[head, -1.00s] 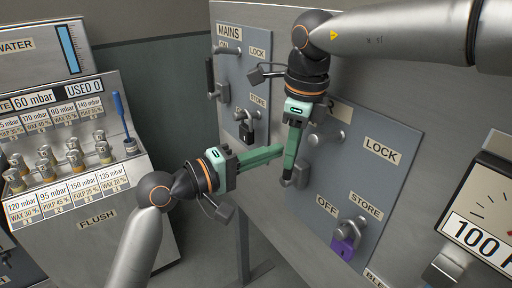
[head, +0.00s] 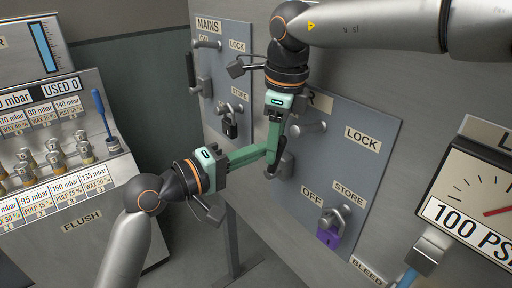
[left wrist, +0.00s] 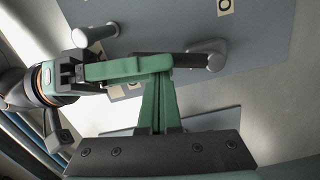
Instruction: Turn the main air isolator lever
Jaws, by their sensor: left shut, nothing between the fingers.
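The air panel (head: 345,175) is blue-grey, with its title partly hidden. Its dark lever shows in the left wrist view (left wrist: 180,60) with a silver hub at its right end; in the head view mostly the grey hub (head: 286,164) shows behind the grippers. My left gripper (head: 268,152) is shut and empty, its green fingertips by the lever and crossing the right gripper's fingertips; it also shows in the left wrist view (left wrist: 158,78). My right gripper (head: 273,150) points down over the lever; whether its fingers grip the lever cannot be told.
A silver peg (head: 310,129) and a purple padlock (head: 329,232) on a hasp are on the same panel. The MAINS panel (head: 215,65) with a black padlock (head: 230,126) is left. A pressure gauge (head: 480,200) is right. The FLUSH console (head: 85,195) stands far left.

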